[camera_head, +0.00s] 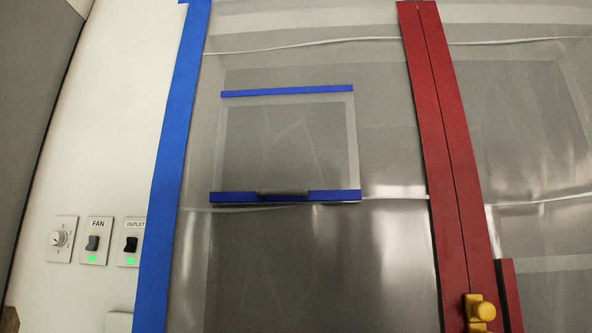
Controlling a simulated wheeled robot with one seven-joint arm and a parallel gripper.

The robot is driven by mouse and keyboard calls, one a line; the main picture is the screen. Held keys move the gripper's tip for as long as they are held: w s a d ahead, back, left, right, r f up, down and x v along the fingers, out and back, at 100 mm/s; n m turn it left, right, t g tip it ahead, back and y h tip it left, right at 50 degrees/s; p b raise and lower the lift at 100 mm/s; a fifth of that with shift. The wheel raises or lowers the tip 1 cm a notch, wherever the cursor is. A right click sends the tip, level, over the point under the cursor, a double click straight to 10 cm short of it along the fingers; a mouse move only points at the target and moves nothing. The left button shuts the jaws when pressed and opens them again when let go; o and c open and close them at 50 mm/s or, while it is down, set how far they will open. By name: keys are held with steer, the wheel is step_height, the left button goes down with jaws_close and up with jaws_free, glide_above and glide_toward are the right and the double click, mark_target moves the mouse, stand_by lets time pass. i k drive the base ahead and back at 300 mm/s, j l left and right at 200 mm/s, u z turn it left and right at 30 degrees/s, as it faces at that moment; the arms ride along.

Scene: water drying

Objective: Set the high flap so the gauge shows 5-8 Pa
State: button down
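The high flap (285,150) is a clear panel in the plastic sheet, with a blue strip (287,91) along its top edge and another blue strip (232,196) along its bottom edge. A dark grey handle (283,194) sits at the middle of the bottom strip. The flap hangs flat or nearly flat against the sheet; I cannot tell whether there is a small gap. No gauge shows in this view. My gripper is not in view.
The plastic sheet (320,270) is edged by blue tape (172,160) on the left and a red zipper strip (446,150) with a yellow pull (481,311) on the right.

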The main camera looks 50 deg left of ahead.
mark_target(260, 196)
steer(key=u, duration=1.55)
